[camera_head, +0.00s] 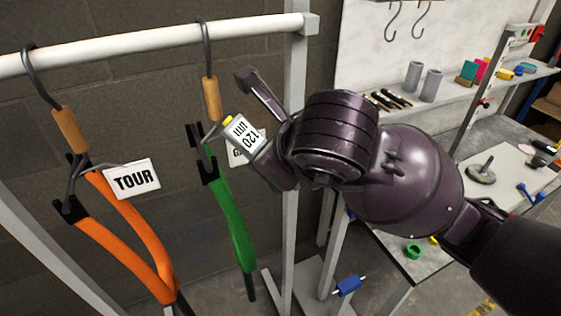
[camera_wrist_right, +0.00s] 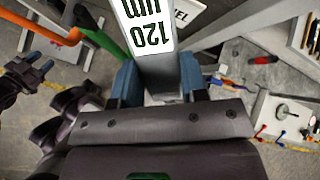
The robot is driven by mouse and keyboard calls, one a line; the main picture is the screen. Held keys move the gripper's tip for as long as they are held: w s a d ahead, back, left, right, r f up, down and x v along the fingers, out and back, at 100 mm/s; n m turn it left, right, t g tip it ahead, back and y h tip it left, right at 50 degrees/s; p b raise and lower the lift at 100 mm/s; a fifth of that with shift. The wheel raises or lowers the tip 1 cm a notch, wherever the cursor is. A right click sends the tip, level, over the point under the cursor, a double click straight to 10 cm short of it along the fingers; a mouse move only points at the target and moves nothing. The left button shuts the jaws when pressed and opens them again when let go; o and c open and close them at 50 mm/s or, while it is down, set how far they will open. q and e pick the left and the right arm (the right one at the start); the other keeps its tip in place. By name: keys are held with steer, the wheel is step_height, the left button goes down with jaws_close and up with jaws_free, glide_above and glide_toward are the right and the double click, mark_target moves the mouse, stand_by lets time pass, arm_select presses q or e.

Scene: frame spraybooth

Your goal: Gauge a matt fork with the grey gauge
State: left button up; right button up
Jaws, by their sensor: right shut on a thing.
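A grey gauge (camera_head: 240,133) with a yellow tip and a label reading 120 um is in my right gripper (camera_head: 268,158). In the right wrist view the gauge (camera_wrist_right: 143,28) stands between the two blue fingers of the gripper (camera_wrist_right: 160,78). A green fork (camera_head: 232,215) hangs from a hook. The gauge's yellow end is close to the fork's upper part; I cannot tell whether they touch. An orange fork (camera_head: 125,225) with a TOUR tag (camera_head: 132,178) hangs to the left. My left gripper (camera_wrist_right: 38,66) shows small at the left of the wrist view, its opening unclear.
A white rail (camera_head: 150,46) carries the hooks, with a grey post (camera_head: 297,60) behind the gauge. A tag partly hidden by the gauge hangs at the green fork. A bench and a shelf (camera_head: 440,100) with several small items stand on the right.

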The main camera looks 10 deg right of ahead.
steer(key=r+m, duration=0.1)
steer(key=m, duration=0.1)
steer(key=s+a+r+m+t, duration=0.1)
steer(key=r, duration=0.1)
steer(key=s+a+r+m, duration=0.1)
steer(key=r+m, duration=0.1)
steer(key=shift+s+a+m+t+y, duration=0.1)
steer(key=shift+a+m+t+y, duration=0.05)
steer(key=shift+m+t+y, duration=0.2)
steer(key=shift+w+d+f, duration=0.2)
steer(key=shift+f, duration=0.05)
steer(key=w+d+f+n, duration=0.1)
steer(key=w+d+f, duration=0.1)
steer(key=d+f, duration=0.65)
steer(key=w+d+f, duration=0.2)
steer(key=d+f, duration=0.6)
steer(key=d, duration=0.2)
step_height(320, 180, down, 9)
steer(key=s+d+y, duration=0.1)
steer(key=s, duration=0.1)
steer(key=shift+r, duration=0.15)
